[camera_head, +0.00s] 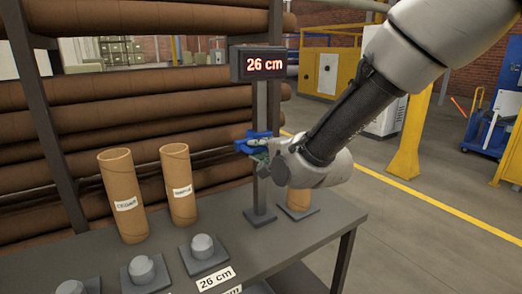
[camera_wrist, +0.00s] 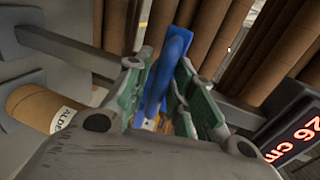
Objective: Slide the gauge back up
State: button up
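My gripper (camera_head: 262,148) is at the slider from the right. In the wrist view the slider's blue handle (camera_wrist: 174,55) stands between my gripper's green-padded fingers (camera_wrist: 165,75), which appear closed on it. The display also shows in the wrist view (camera_wrist: 295,140). A cardboard tube (camera_head: 299,199) stands on a plate behind the gauge's foot, partly hidden by my arm.
Two labelled cardboard tubes (camera_head: 122,195) (camera_head: 179,185) stand on the grey table (camera_head: 180,228) left of the gauge. Plates with round pegs (camera_head: 203,247) and a "26 cm" label (camera_head: 216,279) lie in front. Long brown rolls (camera_head: 150,90) fill the rack behind. Open floor lies to the right.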

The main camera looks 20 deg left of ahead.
grip_shut()
notch_tip(320, 180, up, 11)
jog(key=shift+f, duration=0.15)
jog(key=shift+o, duration=2.3)
grip_release()
jog(key=shift+s, duration=0.1)
jog(key=v, duration=1.2)
